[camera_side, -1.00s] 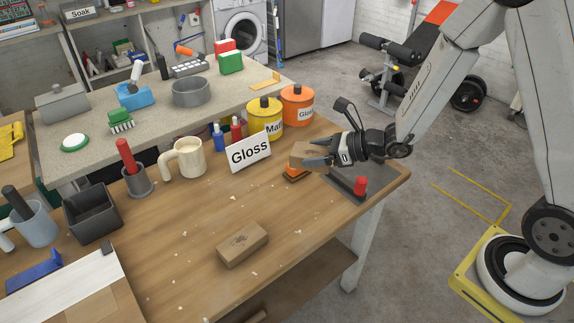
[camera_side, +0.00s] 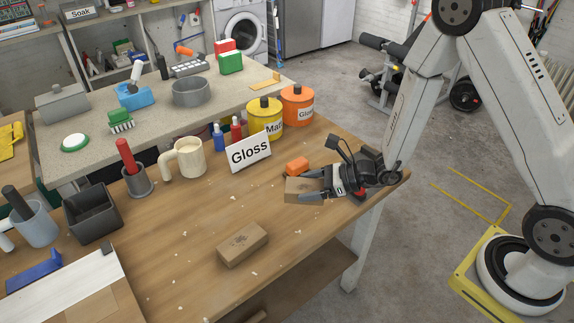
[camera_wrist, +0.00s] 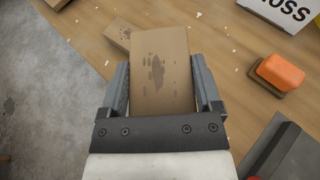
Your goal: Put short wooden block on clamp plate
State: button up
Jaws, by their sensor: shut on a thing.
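My gripper (camera_side: 309,186) is shut on a brown wooden block (camera_side: 296,190), one finger on each side. In the wrist view the held block (camera_wrist: 160,68) has a dark mark on its top and juts out past the fingertips. The clamp plate (camera_wrist: 285,155), dark grey, is at the lower right of the wrist view, to the right of the gripper and apart from the block. In the side view my gripper hides most of the plate. The block is low near the table's right edge; I cannot tell whether it touches the table.
Another wooden block (camera_side: 242,245) lies at the front of the table (camera_side: 190,225). An orange-topped block (camera_side: 297,166) lies just behind the held one. A "Gloss" sign (camera_side: 249,152) and yellow (camera_side: 265,119) and orange (camera_side: 297,106) cans stand farther back.

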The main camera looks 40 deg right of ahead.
jog(key=w+a+f, duration=0.1)
jog(key=w+f, duration=0.2)
jog(key=w, duration=0.4)
send_over(272, 205)
jog(key=s, duration=0.1)
jog(key=f, duration=0.4)
jog(key=shift+s+d+f, duration=0.15)
jog(key=shift+s+f, duration=0.05)
jog(key=shift+f, duration=0.05)
jog(key=shift+w+f, duration=0.5)
jog(key=shift+f, duration=0.05)
jog(key=shift+f, duration=0.1)
jog(key=shift+w+f, duration=0.2)
jog(key=shift+f, duration=1.55)
jog(key=o, duration=1.1)
jog(key=shift+f, duration=0.1)
